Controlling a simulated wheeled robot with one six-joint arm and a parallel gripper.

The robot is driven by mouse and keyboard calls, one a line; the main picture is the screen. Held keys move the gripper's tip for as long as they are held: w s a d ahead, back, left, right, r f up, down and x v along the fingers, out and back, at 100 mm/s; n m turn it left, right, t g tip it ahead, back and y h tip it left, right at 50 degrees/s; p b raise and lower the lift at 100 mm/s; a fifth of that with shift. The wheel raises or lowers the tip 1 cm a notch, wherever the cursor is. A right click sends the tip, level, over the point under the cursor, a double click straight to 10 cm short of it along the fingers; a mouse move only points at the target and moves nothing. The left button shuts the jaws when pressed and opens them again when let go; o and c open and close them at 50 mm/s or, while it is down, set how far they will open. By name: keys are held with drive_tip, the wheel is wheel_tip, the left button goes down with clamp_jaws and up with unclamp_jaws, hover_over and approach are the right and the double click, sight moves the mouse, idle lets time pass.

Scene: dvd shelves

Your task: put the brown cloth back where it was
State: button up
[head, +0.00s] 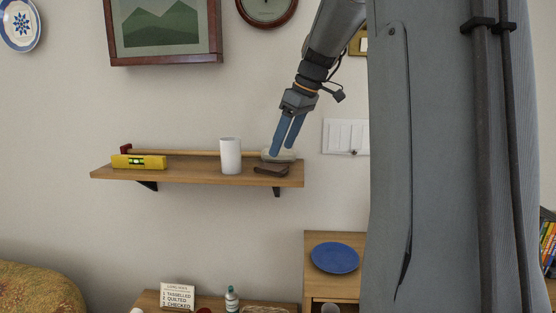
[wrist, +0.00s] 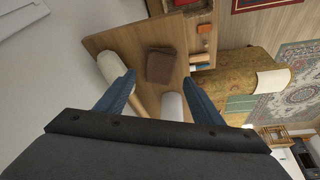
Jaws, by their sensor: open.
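The brown cloth (head: 271,170) lies folded and flat near the right end of the wooden wall shelf (head: 200,178). It also shows in the wrist view (wrist: 161,66), beyond and between my fingertips. My gripper (head: 282,151) is open above the right end of the shelf, its blue fingers pointing down. In the wrist view my gripper (wrist: 159,77) has nothing between its fingers. The cloth appears apart from the fingers.
A white cylinder (head: 230,156) stands left of the cloth. A pale roll-like object (head: 286,156) lies behind the cloth, close to my fingers. A yellow spirit level (head: 138,162) is at the shelf's left. A blue plate (head: 334,257) rests on lower furniture. White switches (head: 345,136) are on the wall.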

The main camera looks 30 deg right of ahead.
drive_tip(key=b+v, duration=0.1)
drive_tip(key=v, duration=0.5)
drive_tip(key=shift+s, duration=0.15)
idle(0.3)
